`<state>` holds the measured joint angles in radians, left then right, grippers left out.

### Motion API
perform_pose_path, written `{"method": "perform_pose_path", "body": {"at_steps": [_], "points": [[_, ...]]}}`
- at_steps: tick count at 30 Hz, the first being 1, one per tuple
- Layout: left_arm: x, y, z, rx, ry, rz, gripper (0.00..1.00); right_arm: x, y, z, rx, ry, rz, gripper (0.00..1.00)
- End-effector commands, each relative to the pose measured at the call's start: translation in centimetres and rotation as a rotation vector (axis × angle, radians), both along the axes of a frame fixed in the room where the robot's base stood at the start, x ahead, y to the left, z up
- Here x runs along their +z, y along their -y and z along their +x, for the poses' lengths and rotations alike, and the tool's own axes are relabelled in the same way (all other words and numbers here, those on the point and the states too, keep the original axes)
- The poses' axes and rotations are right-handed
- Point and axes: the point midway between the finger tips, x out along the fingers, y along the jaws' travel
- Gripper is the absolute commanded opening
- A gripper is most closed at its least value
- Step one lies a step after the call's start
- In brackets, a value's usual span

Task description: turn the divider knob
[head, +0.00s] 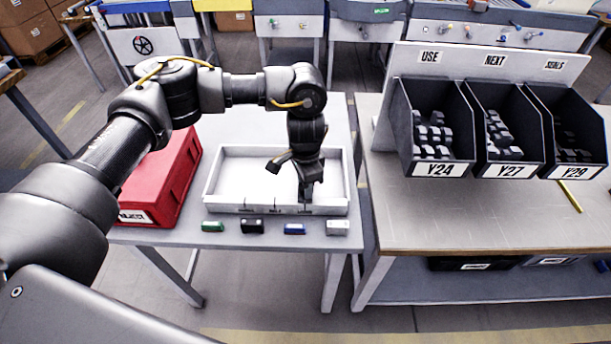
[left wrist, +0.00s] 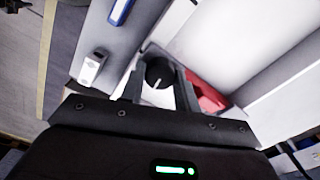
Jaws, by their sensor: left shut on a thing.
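A white tray (head: 228,208) stands on the grey table, with small labels along its front wall. My left gripper (head: 306,198) points down at the right end of that front wall. In the left wrist view, the round black divider knob (left wrist: 159,72) with a white pointer line sits between the tips of my left gripper (left wrist: 157,88). The gripper is shut on the knob, a finger on either side. In the head view the gripper hides the knob. My right gripper is in neither view.
Small green (head: 212,226), black (head: 252,226), blue (head: 294,229) and white (head: 338,228) blocks line the table's front edge. A red bin (head: 165,180) stands left of the tray. Dark parts bins (head: 437,128) stand on the right-hand bench, across a gap.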

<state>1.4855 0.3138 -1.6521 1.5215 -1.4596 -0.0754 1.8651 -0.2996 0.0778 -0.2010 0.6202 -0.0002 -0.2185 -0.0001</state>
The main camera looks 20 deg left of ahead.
Motion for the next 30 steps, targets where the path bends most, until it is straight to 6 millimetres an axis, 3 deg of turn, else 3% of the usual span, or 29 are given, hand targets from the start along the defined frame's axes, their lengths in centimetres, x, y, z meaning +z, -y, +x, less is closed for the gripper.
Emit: {"method": "perform_pose_path", "body": {"at_steps": [7,23,24,28,30], "points": [[0.25,0.02,0.08,0.079,0.002,-0.001,0.09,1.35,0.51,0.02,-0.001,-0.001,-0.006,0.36],[0.09,0.03,0.10,0.101,0.002,-0.001,0.09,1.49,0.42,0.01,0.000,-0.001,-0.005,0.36],[0.09,0.03,0.10,0.100,0.002,-0.001,0.34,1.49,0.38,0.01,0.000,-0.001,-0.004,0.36],[0.07,0.02,0.07,0.100,0.002,-0.001,0.51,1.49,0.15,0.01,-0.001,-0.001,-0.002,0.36],[0.05,0.02,0.06,0.100,0.001,0.000,0.53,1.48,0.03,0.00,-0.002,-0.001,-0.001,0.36]]}}
